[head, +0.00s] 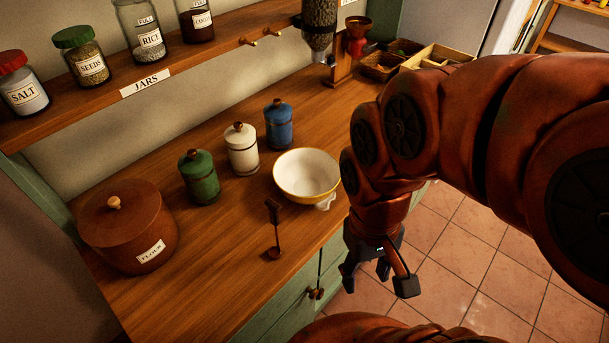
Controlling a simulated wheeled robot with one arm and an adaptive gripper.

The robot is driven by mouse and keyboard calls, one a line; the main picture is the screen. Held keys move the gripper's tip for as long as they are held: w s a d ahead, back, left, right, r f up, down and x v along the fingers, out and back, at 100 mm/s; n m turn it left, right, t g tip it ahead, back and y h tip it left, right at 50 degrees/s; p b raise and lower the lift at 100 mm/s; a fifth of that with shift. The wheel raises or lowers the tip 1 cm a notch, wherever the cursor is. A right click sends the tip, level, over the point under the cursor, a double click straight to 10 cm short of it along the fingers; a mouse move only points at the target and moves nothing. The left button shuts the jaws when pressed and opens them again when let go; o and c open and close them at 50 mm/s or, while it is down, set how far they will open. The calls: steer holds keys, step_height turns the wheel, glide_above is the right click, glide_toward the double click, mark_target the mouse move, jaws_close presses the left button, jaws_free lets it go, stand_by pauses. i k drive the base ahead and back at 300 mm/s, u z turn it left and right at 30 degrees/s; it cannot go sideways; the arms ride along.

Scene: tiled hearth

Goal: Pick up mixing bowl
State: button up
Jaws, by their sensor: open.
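The mixing bowl (305,176) is white inside with a yellow-tan rim band and a small white spout or handle at its front right. It stands upright and looks empty on the wooden counter, near the counter's front edge. My gripper (376,283) is open and empty. It hangs pointing down, to the right of and lower in the picture than the bowl, apart from it and in front of the tiled floor. My arm passes close to the bowl's right side in the picture, but the bowl is mostly unhidden.
A dark ladle-like scoop (274,228) lies left of the bowl. Green (199,177), white (241,149) and blue (279,125) canisters stand behind it. A brown flour crock (130,225) is at left. A jar shelf (150,85) overhangs the back. The wooden counter (200,260) is clear at front.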

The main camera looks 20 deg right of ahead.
mark_target(306, 175)
steer(key=u, duration=2.25)
steer(key=k, duration=1.3)
